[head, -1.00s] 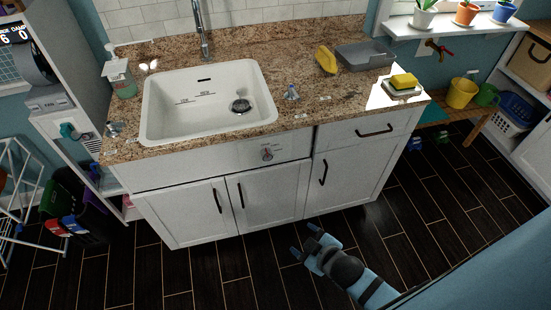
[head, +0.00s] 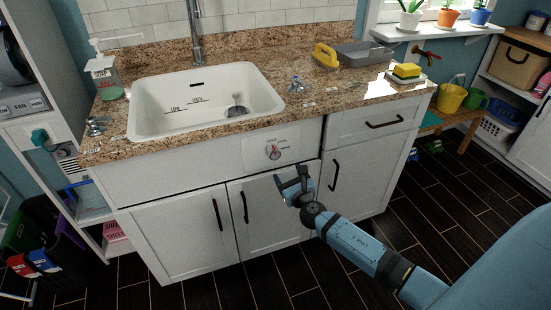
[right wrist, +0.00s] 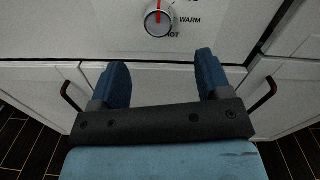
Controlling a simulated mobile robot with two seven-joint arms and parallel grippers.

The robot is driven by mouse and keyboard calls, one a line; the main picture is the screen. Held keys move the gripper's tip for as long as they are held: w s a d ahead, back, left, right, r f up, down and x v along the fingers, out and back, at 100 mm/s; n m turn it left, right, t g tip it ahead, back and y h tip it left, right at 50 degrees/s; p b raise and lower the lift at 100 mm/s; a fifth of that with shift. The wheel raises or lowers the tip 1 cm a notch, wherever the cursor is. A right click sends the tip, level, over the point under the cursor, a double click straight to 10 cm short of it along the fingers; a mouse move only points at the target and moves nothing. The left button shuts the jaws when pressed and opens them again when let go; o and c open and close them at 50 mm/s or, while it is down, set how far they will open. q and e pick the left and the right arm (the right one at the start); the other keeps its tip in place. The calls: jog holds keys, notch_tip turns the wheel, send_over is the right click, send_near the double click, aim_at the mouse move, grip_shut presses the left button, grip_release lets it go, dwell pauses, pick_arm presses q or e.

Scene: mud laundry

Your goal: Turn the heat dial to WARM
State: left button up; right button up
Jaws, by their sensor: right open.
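The heat dial (head: 273,152) is a small round grey knob with a red pointer, on a pale panel in the cabinet front below the sink. In the right wrist view the dial (right wrist: 158,20) is at the top centre, with its red pointer straight up. The WARM label (right wrist: 190,19) is right of the knob and HOT is below right; the top label is cut off. My right gripper (head: 291,178) is open and empty, below and apart from the dial. Its two blue fingers (right wrist: 160,68) point toward the cabinet front. My left gripper is out of view.
The white sink (head: 205,100) is set in a granite counter (head: 330,97) above the dial. Dark handles stick out on the cabinet doors (head: 200,235) and the drawer (head: 365,124). The floor in front of the cabinet is clear.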

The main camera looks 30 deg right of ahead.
aim_at(276, 156)
jog(key=b+x, duration=0.1)
jog(key=x, duration=0.9)
jog(key=shift+w, duration=0.35)
jog(key=c, duration=0.9)
